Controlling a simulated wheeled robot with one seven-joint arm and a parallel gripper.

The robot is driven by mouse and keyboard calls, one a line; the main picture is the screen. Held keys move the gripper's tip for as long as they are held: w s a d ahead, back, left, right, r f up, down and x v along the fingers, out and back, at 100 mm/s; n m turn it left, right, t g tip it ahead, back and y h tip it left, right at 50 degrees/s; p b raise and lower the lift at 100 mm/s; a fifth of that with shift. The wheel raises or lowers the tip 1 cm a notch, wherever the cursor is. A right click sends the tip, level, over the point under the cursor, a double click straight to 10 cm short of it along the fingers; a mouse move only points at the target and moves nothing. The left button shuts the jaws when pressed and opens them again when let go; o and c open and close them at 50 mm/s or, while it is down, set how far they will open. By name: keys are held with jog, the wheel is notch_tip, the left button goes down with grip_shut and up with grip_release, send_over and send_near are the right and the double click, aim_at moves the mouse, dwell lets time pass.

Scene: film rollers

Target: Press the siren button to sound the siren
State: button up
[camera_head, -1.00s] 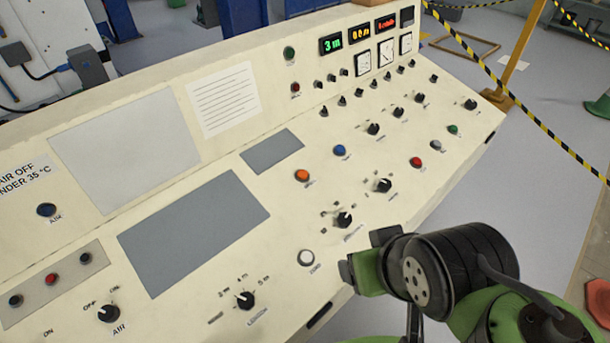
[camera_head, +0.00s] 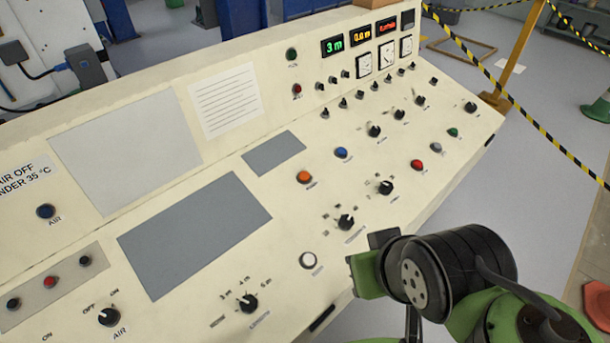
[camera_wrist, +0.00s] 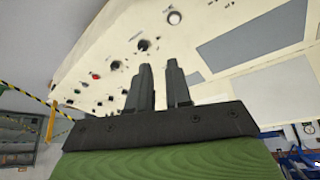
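The sloped cream control panel (camera_head: 225,290) carries several buttons and knobs. Their small labels are too blurred to read, so I cannot tell by label which button is the siren button. A white round button (camera_head: 308,260) sits near the panel's front edge, with orange (camera_head: 304,177), blue (camera_head: 341,153) and red (camera_head: 417,165) buttons farther back. My gripper's green and black hand is right of the white button in the head view, apart from it. In the wrist view, my gripper (camera_wrist: 159,75) shows two dark fingers with a narrow empty gap. The white button (camera_wrist: 174,17) appears above them.
A black rotary knob (camera_head: 345,222) lies behind the white button, and another knob (camera_head: 247,302) lies to its left. Lit displays (camera_head: 360,36) stand at the panel's back. Yellow-black tape (camera_head: 540,138) crosses open floor on the right.

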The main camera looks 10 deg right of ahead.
grip_shut()
dwell(1.2)
